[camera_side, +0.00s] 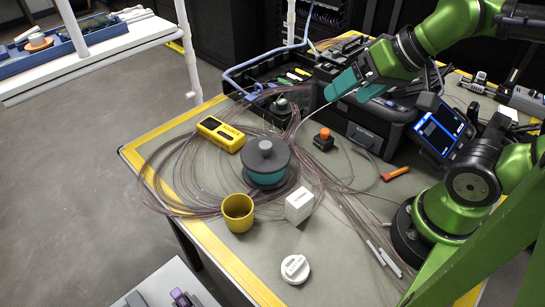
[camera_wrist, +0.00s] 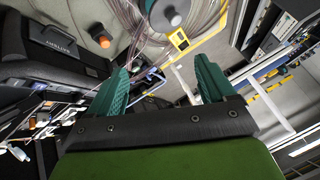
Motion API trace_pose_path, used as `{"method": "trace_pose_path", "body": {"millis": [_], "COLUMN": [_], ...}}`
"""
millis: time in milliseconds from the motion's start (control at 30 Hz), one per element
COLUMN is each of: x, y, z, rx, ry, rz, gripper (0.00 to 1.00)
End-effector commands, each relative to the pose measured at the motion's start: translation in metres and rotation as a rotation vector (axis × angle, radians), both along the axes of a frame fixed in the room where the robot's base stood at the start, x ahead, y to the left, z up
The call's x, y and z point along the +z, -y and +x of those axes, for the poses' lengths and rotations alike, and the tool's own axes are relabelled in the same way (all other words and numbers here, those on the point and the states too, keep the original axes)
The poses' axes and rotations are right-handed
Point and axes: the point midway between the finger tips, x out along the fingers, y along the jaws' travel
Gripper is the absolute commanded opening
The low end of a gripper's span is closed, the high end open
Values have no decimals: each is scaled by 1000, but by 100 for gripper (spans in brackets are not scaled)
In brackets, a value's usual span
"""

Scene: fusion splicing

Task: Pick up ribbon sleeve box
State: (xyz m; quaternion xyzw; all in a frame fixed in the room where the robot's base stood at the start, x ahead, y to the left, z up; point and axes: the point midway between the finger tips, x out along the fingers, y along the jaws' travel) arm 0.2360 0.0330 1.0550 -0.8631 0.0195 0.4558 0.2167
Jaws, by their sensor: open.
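A small white box (camera_side: 299,205) with faint print, which I take for the ribbon sleeve box, stands on the grey table mat in the side view. It is just right of a yellow cup and in front of a grey-lidded teal pot. My gripper (camera_side: 346,93) is open and empty, with green fingers, high over the back of the table near the black case. That is well behind and above the white box. In the wrist view the open fingers (camera_wrist: 160,70) frame empty space, and I cannot make out the white box there.
The yellow cup (camera_side: 238,212), lidded pot (camera_side: 267,161), yellow device (camera_side: 220,134) and orange-knobbed black part (camera_side: 324,139) stand among loose coiled fibres. The black case (camera_side: 365,136) and a screen (camera_side: 438,128) stand behind. A round white item (camera_side: 295,269) lies in front; the mat around it is fairly clear.

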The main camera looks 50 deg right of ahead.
Motion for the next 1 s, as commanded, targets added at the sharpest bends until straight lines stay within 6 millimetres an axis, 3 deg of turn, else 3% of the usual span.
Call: {"method": "trace_pose_path", "body": {"millis": [167,400,600,800,1000], "x": [-9,-39,-58,-57,-91], "y": [-15,-80,-120,-121,-119], "z": [2,9,5,4,2], "rx": [64,301,367,283,273], "ry": [-43,-307,-517,-596,-607], "rz": [-4,-105,-227,-269,-268], "gripper": [83,83,83,83,83]}}
